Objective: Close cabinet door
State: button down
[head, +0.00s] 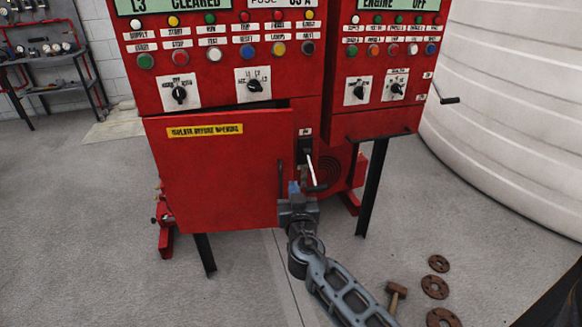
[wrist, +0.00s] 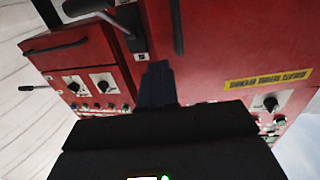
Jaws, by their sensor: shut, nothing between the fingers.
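The red cabinet door (head: 220,170) with a yellow warning label fills the lower front of the left cabinet. It stands slightly ajar, with a dark gap along its top edge. Its dark vertical handle (head: 281,180) is near its right edge. My gripper (head: 295,188) is shut and empty at the door's lower right edge, close by the handle; I cannot tell if it touches. In the wrist view the shut fingers (wrist: 156,84) point at the red front, with the door (wrist: 230,45) to the right and its handle (wrist: 177,26) just beyond the fingertips.
An isolator switch with a pale lever (head: 310,170) is just right of the gripper. A second red panel (head: 380,90) and a white tank (head: 510,110) stand to the right. A hammer (head: 396,294) and rusty flanges (head: 435,287) lie on the floor.

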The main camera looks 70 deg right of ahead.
aim_at(289, 164)
jog(key=p+x, duration=0.1)
jog(key=x, duration=0.7)
jog(key=shift+w+d+p, duration=0.1)
jog(key=shift+d+p, duration=0.05)
jog(key=shift+p, duration=0.25)
jog(key=shift+w+d, duration=0.15)
jog(key=shift+d, duration=0.15)
jog(key=shift+w+d, duration=0.1)
jog(key=shift+d, duration=0.15)
jog(key=w+d+t, duration=0.1)
jog(key=d, duration=0.1)
jog(key=w+d+n+y+b, duration=0.1)
jog(key=w+d+n+t+b, duration=0.1)
jog(key=d, duration=0.1)
jog(key=shift+w+d+t+y, duration=0.2)
jog(key=shift+d+t+y, duration=0.1)
jog(key=shift+d+y, duration=0.1)
jog(key=shift+w+d+r, duration=0.25)
jog(key=shift+d, duration=0.05)
jog(key=shift+s+f, duration=0.1)
